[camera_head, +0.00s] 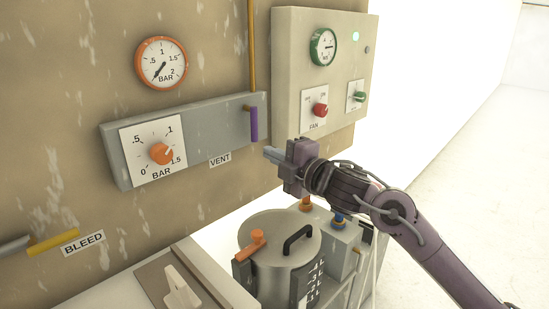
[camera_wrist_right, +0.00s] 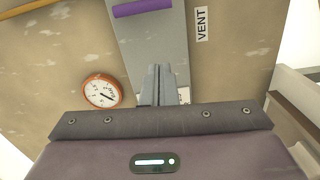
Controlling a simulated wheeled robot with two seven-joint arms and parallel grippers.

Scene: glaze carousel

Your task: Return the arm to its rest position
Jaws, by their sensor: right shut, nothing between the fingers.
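My right arm (camera_head: 415,228) reaches in from the lower right in the head view. Its gripper (camera_head: 268,153) is shut and empty, in front of the wall panel near the VENT label (camera_head: 220,160). In the right wrist view the two fingers (camera_wrist_right: 157,78) are together, with the grey panel (camera_wrist_right: 157,40) behind them. The purple vent lever (camera_head: 254,124) hangs down just above and left of the fingertips; it also shows at the top of the right wrist view (camera_wrist_right: 142,7). The fingers appear apart from it. My left gripper is not in view.
A lidded metal pot (camera_head: 270,262) with a black handle stands below the gripper. A control box (camera_head: 290,90) with red and green knobs is on the wall above. An orange knob (camera_head: 161,154), an orange-rimmed gauge (camera_head: 162,63) and a yellow BLEED lever (camera_head: 53,241) are further left. Open floor lies right.

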